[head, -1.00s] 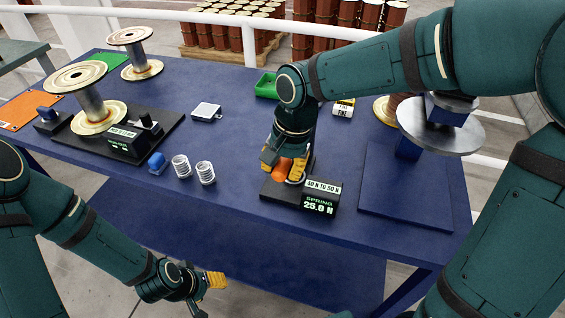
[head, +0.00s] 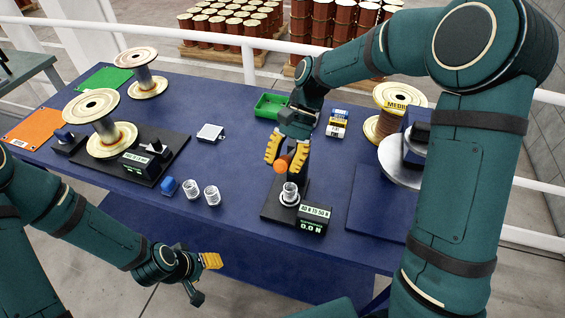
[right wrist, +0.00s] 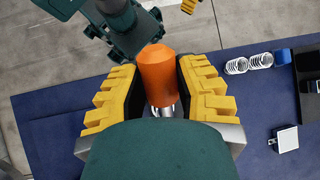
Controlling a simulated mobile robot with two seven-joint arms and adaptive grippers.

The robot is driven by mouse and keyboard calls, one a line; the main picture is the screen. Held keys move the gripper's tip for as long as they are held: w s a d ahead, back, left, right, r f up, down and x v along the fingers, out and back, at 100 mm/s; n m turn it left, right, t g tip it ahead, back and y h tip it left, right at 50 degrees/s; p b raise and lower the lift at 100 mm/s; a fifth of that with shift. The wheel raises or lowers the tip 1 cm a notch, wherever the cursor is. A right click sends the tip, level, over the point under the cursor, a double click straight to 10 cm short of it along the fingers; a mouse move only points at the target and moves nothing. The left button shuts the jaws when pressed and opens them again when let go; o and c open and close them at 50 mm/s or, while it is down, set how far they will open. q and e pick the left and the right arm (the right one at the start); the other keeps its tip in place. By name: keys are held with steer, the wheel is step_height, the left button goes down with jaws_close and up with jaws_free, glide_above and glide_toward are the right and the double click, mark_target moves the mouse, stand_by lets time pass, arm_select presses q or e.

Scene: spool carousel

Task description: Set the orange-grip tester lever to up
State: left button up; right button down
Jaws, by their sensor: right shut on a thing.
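The tester (head: 285,205) stands near the front edge of the table, with a spring (head: 290,192) upright on its seat. Its label reads about 40 N to 50 N and its display (head: 311,227) reads 0.0 N. The lever's orange grip (head: 281,166) is raised above and behind the spring. My right gripper (head: 286,161) is shut on the orange grip, which also shows between the yellow fingers in the right wrist view (right wrist: 157,75). My left gripper (head: 208,262) hangs in front of the table, away from the tester; its finger opening is unclear.
A green bin (head: 270,107) and a yellow-and-blue box (head: 338,123) lie behind. Spools stand at left and right. The table between tester and scale (head: 210,132) is clear.

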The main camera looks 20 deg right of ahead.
steer(key=shift+w+d+r+g+y, duration=0.2)
steer(key=shift+w+r+g, duration=0.1)
steer(key=shift+r, duration=0.1)
steer(key=shift+w+d+r+g+y, duration=0.15)
steer(key=shift+w+r+g+y, duration=0.1)
steer(key=shift+r, duration=0.15)
steer(key=c, duration=0.6)
jaws_free()
steer(key=shift+r, duration=0.1)
steer(key=v, duration=1.2)
